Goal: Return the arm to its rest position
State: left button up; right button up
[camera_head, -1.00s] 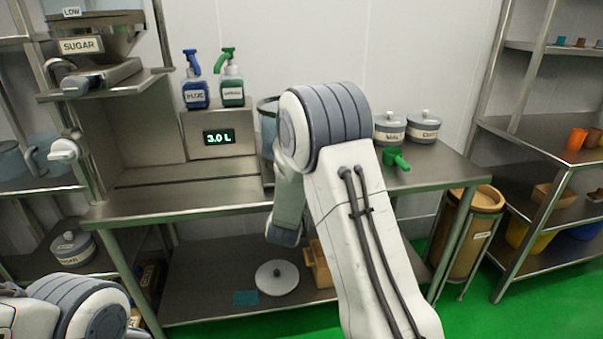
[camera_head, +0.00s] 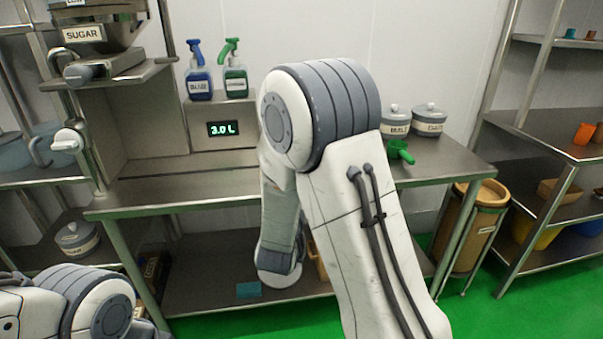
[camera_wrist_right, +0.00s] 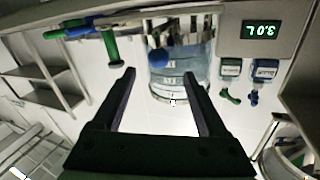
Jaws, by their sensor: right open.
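My right arm (camera_head: 345,190) rises in the middle of the head view, white and grey, its elbow bent above the bench front. Its gripper is hidden there behind the arm. In the right wrist view my right gripper (camera_wrist_right: 160,73) is open, two dark fingers apart with nothing between them. A clear marked vessel (camera_wrist_right: 190,72) shows beyond the fingers, apart from them. Part of my left arm (camera_head: 80,305) shows at the lower left of the head view; its gripper is out of frame.
The steel bench (camera_head: 190,190) holds a 3.0 L display (camera_head: 222,128), a blue spray bottle (camera_head: 199,84), a green one (camera_head: 235,82), lidded pots (camera_head: 428,120) and a green scoop (camera_head: 400,152). A sugar hopper (camera_head: 85,40) hangs left. A tan bin (camera_head: 470,230) stands right.

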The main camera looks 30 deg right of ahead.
jog(key=shift+v, duration=0.8)
